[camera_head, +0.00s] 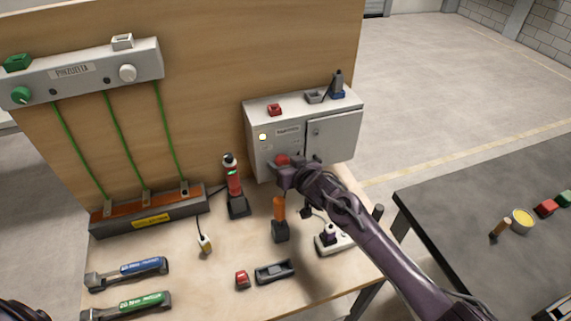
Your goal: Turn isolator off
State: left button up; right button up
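A grey cabinet (346,136) with a label plate and a door stands at the back right of the bench, against the wooden board. A red round knob (282,159) shows on its front; it looks like the isolator, but I cannot read the label. My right gripper (279,172) is at the knob and hides its lower part. I cannot tell whether its fingers touch the knob or are open or shut. Part of my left arm shows dark at the lower left corner; its gripper is out of view.
A red-and-black tool (235,188) and an orange-handled tool (279,212) stand near my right gripper. A white socket block (334,240) is beneath my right arm. Blue (128,271) and green (128,304) tools lie front left. A dark table (470,230) stands to the right.

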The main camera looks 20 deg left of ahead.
jog(key=c, duration=0.9)
jog(key=n+t+h+b, duration=0.1)
jog(key=n+h+b, duration=0.1)
jog(key=n+b, duration=0.1)
jog(key=shift+s+a+n, duration=0.1)
jog(key=shift+s+n, duration=0.05)
jog(key=shift+n, duration=0.25)
jog(key=shift+h, duration=0.3)
jog(key=o, duration=1)
jog(key=shift+c, duration=0.2)
